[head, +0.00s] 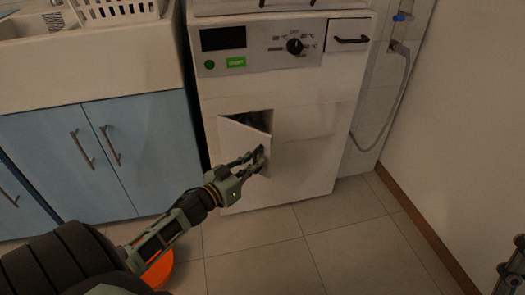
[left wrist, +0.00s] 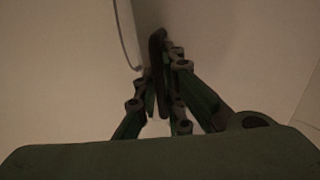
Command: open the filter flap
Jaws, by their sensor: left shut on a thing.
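The filter flap (head: 243,143) is a white panel on the front of the white washing machine (head: 310,125). It stands partly swung open, with a dark opening (head: 258,119) showing above and behind it. My left gripper (head: 257,160) is at the flap's right edge, shut on its dark handle. In the left wrist view the fingers (left wrist: 160,75) close around the dark handle (left wrist: 157,50) beside the pale flap edge. My right gripper (head: 513,262) shows only in part at the lower right corner, away from the machine.
Blue cabinets (head: 140,145) with a sink above stand left of the machine. An orange bowl-like object (head: 160,270) is on the floor below my left arm. A shower hose (head: 385,115) hangs at the right by the wall. The tiled floor in front is mostly clear.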

